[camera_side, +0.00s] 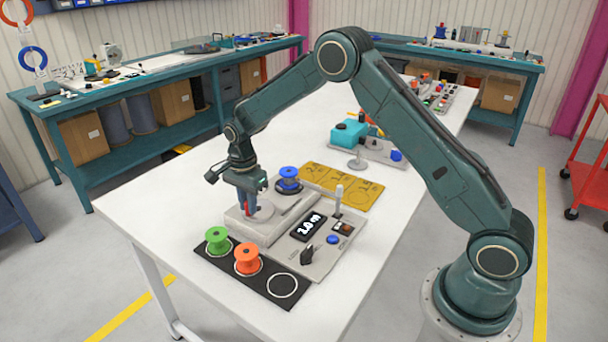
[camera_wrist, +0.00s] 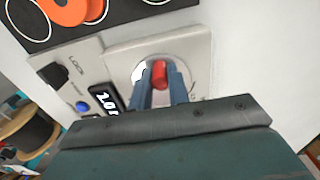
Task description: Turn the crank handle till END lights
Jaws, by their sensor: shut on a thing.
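The crank handle shows as a red grip (camera_wrist: 159,73) in the wrist view, above a pale round disc on the grey machine (camera_side: 322,258). My gripper (camera_wrist: 161,82) is shut on this red grip, with one blue-grey finger on each side. In the side view my gripper (camera_side: 251,207) points down over the machine's left end and hides most of the crank. The display (camera_side: 307,227) reads about 1.0 m. A small dark panel (camera_side: 343,228) beside it has an orange-red patch; its lettering is too small to read, so I cannot tell whether END is lit.
A black mat (camera_side: 262,280) in front holds a green spool (camera_side: 217,240) and an orange spool (camera_side: 247,259); its right ring is empty. A blue spool (camera_side: 289,179) stands behind my gripper. A grey post (camera_side: 338,199) rises from the machine. A yellow plate (camera_side: 352,190) lies behind.

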